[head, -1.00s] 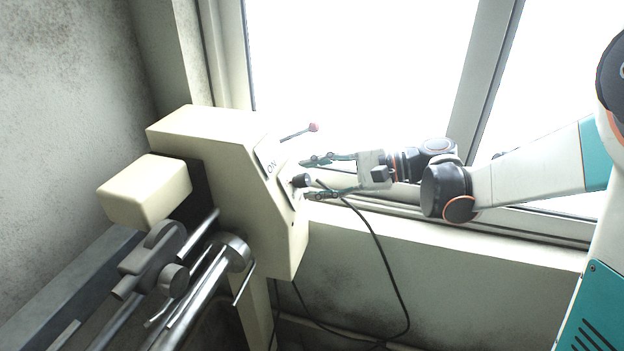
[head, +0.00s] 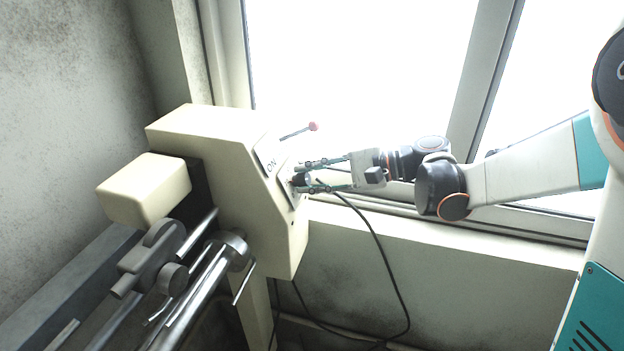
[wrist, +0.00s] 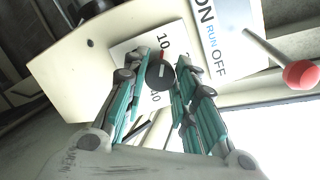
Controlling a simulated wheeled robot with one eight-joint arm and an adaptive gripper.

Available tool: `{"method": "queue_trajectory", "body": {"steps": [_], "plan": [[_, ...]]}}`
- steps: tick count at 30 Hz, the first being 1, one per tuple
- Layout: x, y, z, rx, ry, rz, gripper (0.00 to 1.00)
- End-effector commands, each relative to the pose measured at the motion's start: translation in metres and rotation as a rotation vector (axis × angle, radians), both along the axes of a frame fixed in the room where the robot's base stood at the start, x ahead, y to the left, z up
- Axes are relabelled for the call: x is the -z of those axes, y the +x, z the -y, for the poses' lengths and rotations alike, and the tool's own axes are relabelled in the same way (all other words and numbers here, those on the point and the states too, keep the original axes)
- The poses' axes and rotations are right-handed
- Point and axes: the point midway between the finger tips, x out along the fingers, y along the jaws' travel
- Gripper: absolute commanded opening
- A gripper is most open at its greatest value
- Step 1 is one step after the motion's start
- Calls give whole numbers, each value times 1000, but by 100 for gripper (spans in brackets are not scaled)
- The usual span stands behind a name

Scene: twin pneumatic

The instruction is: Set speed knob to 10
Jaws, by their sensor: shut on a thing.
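The speed knob (wrist: 160,74) is dark and round, with a red mark at its edge, on a white dial plate (wrist: 125,50) printed with a 10 and other numbers. In the wrist view the red mark is near the printed 10. My gripper (wrist: 165,75) is shut around the knob, one teal finger on each side. In the head view my gripper (head: 303,177) reaches the slanted machine panel from the right, and the knob (head: 300,180) is largely hidden between its fingers.
A lever with a red ball end (head: 314,126) sticks out above the knob, beside the ON/RUN/OFF plate (wrist: 212,40). The cream machine housing (head: 215,150) stands by the window. A black cable (head: 385,255) hangs below my arm. Metal rods (head: 195,285) lie at lower left.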

Motion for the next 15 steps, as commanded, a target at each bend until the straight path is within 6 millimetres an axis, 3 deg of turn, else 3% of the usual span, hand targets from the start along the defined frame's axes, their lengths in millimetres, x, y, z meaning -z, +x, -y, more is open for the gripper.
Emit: {"method": "queue_trajectory", "body": {"steps": [6,7,9,15], "plan": [[0,0,0,-1,-1,2,2],[0,0,0,-1,-1,2,30],[0,0,0,-1,-1,2,46],[0,0,0,-1,0,2,46]]}}
